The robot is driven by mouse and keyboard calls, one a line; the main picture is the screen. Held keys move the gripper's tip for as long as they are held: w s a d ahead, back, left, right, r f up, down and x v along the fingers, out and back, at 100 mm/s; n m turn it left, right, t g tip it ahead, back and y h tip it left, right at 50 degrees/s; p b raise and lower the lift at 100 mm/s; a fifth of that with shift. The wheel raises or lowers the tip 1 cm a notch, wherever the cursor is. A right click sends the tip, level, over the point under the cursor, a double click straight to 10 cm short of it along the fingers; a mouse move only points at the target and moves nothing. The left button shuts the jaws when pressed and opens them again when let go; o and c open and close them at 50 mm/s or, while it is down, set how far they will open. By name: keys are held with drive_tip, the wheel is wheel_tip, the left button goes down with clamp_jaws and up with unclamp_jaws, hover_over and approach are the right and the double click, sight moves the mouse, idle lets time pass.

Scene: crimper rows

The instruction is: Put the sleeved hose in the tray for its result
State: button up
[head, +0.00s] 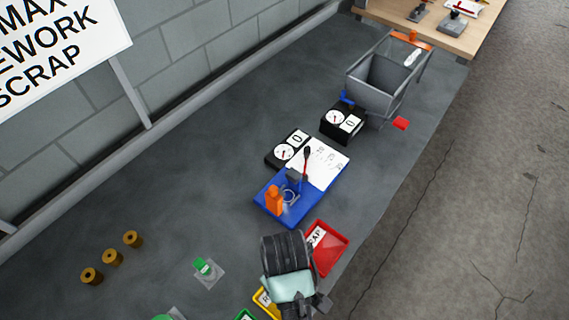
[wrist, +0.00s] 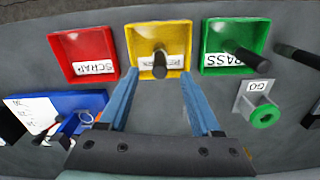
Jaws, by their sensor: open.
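In the wrist view, a short dark hose piece (wrist: 160,66) lies in the yellow tray (wrist: 136,36), partly over its label. Another dark hose (wrist: 246,58) reaches over the green PASS tray (wrist: 215,30), and a third dark hose (wrist: 297,54) is right of that tray. I cannot tell which one is the sleeved hose. The red SCRAP tray (wrist: 60,42) looks empty. My gripper (wrist: 159,76) is open, with its blue fingers apart at the yellow tray's near side and the hose piece between their tips. In the head view my gripper (head: 291,300) hides most of the yellow tray (head: 262,299).
A GO gauge (wrist: 262,115) with a green ring stands right of my gripper. Dial boxes (head: 343,121) and a grey bin (head: 376,84) stand farther back. Brass cylinders (head: 112,256) stand at left. The bench's middle left is clear.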

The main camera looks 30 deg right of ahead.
drive_tip(key=shift+r, duration=2.1)
drive_tip(key=w+r+t+h, duration=0.2)
drive_tip(key=w+r+t, duration=0.5)
drive_tip(key=w+r, duration=0.75)
drive_tip(key=w+a+r+m+t, duration=0.1)
drive_tip(key=w+r+t, duration=0.25)
drive_tip(key=r, duration=0.45)
drive_tip(key=w+r+t, duration=0.3)
drive_tip(key=w+r, duration=0.1)
drive_tip(key=r, duration=0.3)
drive_tip(key=a+r+t, duration=0.2)
drive_tip(key=r+t, duration=0.1)
drive_tip(key=r, duration=0.5)
drive_tip(key=a+r+t, duration=0.2)
drive_tip(key=r+t, duration=0.1)
drive_tip(key=r, duration=0.6)
drive_tip(key=s+a+r+t, duration=0.2)
drive_tip(key=s+r+t, duration=0.2)
drive_tip(key=r, duration=0.5)
drive_tip(key=s+a+r+m+t+y, duration=0.1)
drive_tip(key=s+a+r+t, duration=0.1)
drive_tip(key=s+r+t, duration=0.2)
drive_tip(key=s+r, duration=0.3)
drive_tip(key=r, duration=0.2)
drive_tip(key=shift+a+r+y, duration=0.15)
drive_tip(key=shift+r+y, duration=0.05)
drive_tip(key=shift+y, duration=0.1)
